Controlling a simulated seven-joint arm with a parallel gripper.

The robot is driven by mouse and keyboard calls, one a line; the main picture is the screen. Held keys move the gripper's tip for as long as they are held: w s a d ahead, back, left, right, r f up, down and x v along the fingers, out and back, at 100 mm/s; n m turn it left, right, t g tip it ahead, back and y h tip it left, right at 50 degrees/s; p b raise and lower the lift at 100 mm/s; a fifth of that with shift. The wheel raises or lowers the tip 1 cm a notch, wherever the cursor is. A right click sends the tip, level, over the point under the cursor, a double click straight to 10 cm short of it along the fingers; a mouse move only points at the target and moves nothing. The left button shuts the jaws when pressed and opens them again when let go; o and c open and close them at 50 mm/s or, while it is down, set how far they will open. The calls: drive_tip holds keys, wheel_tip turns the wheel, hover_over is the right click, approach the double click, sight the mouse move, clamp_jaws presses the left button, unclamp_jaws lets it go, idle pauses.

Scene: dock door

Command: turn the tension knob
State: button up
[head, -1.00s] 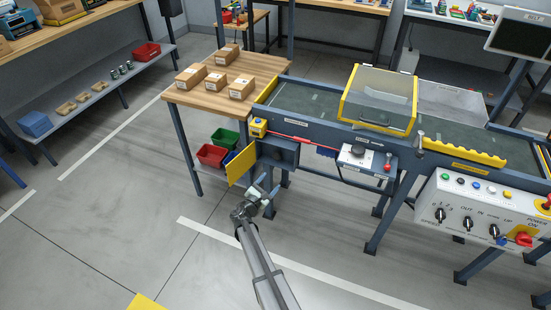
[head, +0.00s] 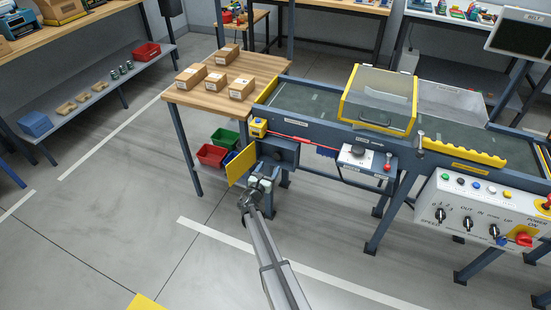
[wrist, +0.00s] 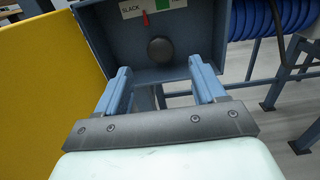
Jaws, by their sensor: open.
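The tension knob (wrist: 160,49) is a dark round knob inside a blue-grey box (wrist: 105,38) in the wrist view. Above it are a label reading SLACK (wrist: 131,9), a red pointer (wrist: 146,19) and a green patch (wrist: 172,4). In the head view the box (head: 288,152) hangs under the left end of the conveyor. My gripper (wrist: 162,82) is open and empty, its fingers spread left and right, with the knob beyond and between them. No contact with the knob shows. In the head view my gripper (head: 262,182) is just in front of the box.
A yellow door panel (wrist: 40,90) stands open at the left of the box; it also shows in the head view (head: 241,166). Blue coiled hose (wrist: 260,18) lies to the right. A small panel with a dark knob (head: 357,152) and a control box (head: 470,205) are further right.

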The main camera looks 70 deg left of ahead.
sight(276, 157)
drive_tip(key=x, duration=0.8)
drive_tip(key=c, duration=1)
